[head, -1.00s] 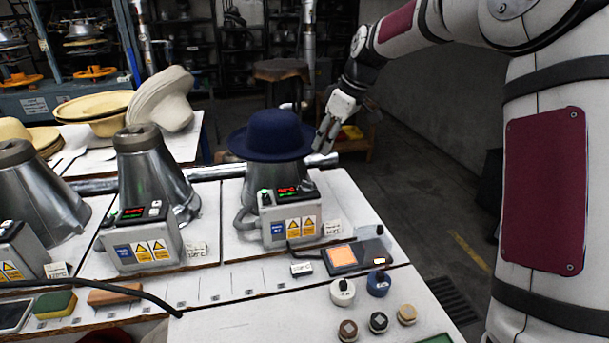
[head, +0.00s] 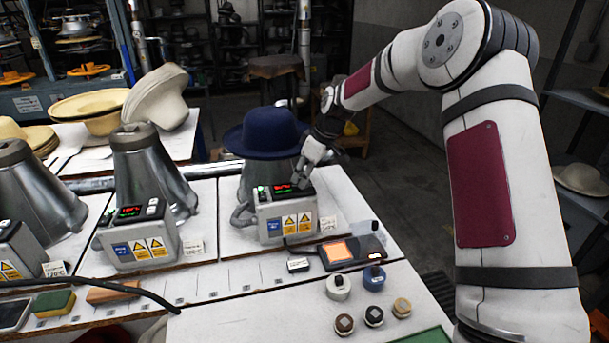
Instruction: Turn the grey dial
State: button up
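The grey control box (head: 285,217) stands in front of the right-hand press, with a red lit display and warning labels. My gripper (head: 302,175) points down at the right end of the box's top panel, just beside the display (head: 283,188). The fingers cover that corner, so a dial there is hidden, and I cannot tell whether they touch it. The finger gap is too small to make out. A small knob with a green light (head: 262,190) shows at the panel's left end.
A blue hat (head: 265,133) sits on the press right behind my gripper. Two more metal presses with control boxes stand to the left, the nearer one here (head: 150,175). Several small round knobbed pieces (head: 338,287) and a device with an orange screen (head: 338,252) lie in front.

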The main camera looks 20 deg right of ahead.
jog(key=shift+f, duration=0.2)
grip_shut()
jog(key=shift+m, duration=0.3)
jog(key=m, duration=0.1)
jog(key=m+h+b, duration=0.1)
jog(key=m, duration=0.1)
jog(key=m+t+h, duration=0.1)
jog(key=m, duration=0.1)
jog(key=shift+a+f, duration=0.1)
jog(key=shift+a, duration=0.15)
jog(key=m+h+b, duration=0.1)
jog(key=m, duration=0.2)
jog(key=m+h+b, duration=0.1)
jog(key=m, duration=0.2)
jog(key=shift+s, duration=0.1)
dwell(0.6)
grip_release()
